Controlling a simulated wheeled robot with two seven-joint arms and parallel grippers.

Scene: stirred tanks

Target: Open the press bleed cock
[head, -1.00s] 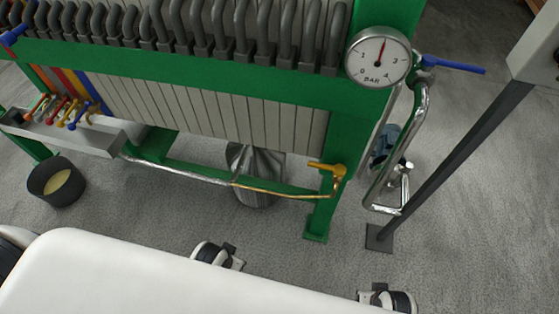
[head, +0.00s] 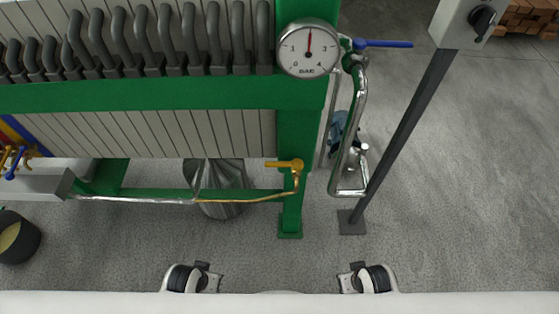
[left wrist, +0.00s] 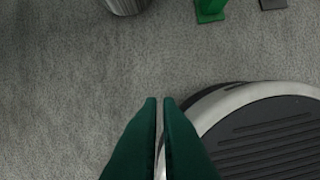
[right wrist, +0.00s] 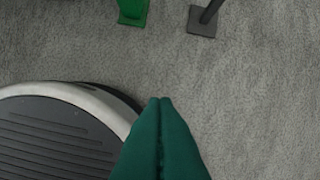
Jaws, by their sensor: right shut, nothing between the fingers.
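A yellow lever cock (head: 284,164) sits on the green press frame's right post, at the end of a thin brass pipe. Its handle points left, across the pipe's rising end. A blue lever (head: 385,43) sticks out right from the steel pipework beside the gauge. My left gripper (head: 214,283) and right gripper (head: 345,283) are low in the head view, well apart from both levers. In the left wrist view, my left gripper's green fingers (left wrist: 160,101) are a narrow slit apart and empty. In the right wrist view, my right gripper's fingers (right wrist: 160,101) are shut and empty.
A round gauge (head: 309,48) reads near 2 bar. A slanting dark post (head: 405,125) stands on a floor plate right of the pipework. A black bucket (head: 18,238) stands at far left. Open grey floor lies between the press and me.

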